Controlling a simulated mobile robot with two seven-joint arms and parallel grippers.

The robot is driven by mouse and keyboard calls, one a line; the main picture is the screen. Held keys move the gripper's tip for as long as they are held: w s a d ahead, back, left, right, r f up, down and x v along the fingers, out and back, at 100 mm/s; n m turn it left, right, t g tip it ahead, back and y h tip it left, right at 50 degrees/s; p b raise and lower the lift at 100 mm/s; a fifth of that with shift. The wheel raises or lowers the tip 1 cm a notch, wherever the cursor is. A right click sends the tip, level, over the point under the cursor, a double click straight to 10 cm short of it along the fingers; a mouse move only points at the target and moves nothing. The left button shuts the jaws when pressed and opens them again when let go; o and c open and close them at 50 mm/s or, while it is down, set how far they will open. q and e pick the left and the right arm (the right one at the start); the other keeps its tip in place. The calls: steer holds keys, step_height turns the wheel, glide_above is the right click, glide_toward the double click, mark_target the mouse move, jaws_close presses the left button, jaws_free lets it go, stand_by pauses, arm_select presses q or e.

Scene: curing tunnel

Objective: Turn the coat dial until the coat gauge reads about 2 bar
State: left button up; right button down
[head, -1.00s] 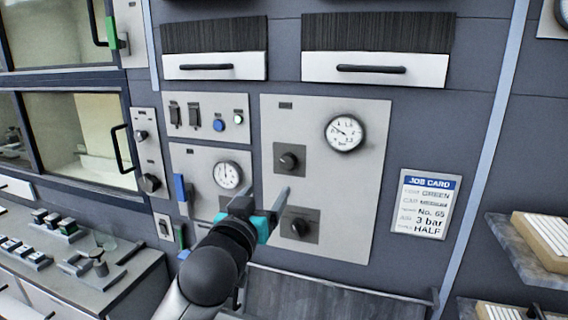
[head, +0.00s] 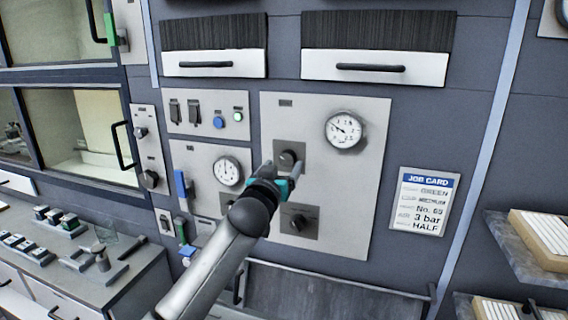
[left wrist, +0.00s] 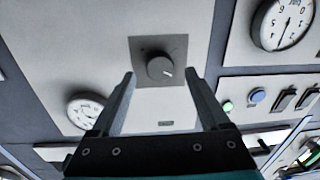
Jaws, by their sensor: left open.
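A large pale panel (head: 350,200) carries a round white gauge (head: 345,129) and two dark dials on square plates. The upper dial (head: 289,158) is below and left of the gauge; the lower dial (head: 298,222) is under it. Their labels are too small to read, so I cannot tell which is the coat dial. The gauge's needle points up and left; its exact value is unclear. My left gripper (head: 283,166) is open in front of the upper dial. In the left wrist view that dial (left wrist: 160,68) shows between and beyond the fingers, apparently untouched. My right gripper is not in view.
A smaller panel with another gauge (head: 227,171) stands left, below a switch panel with a blue button (head: 219,122). A job card (head: 423,213) hangs at right, showing 3 bar. Drawers (head: 375,68) are above; a dark ledge (head: 330,300) is below.

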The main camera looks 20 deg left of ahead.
arm_select(q)
steer(key=shift+w, duration=1.05)
steer(key=shift+c, duration=0.2)
jaws_close()
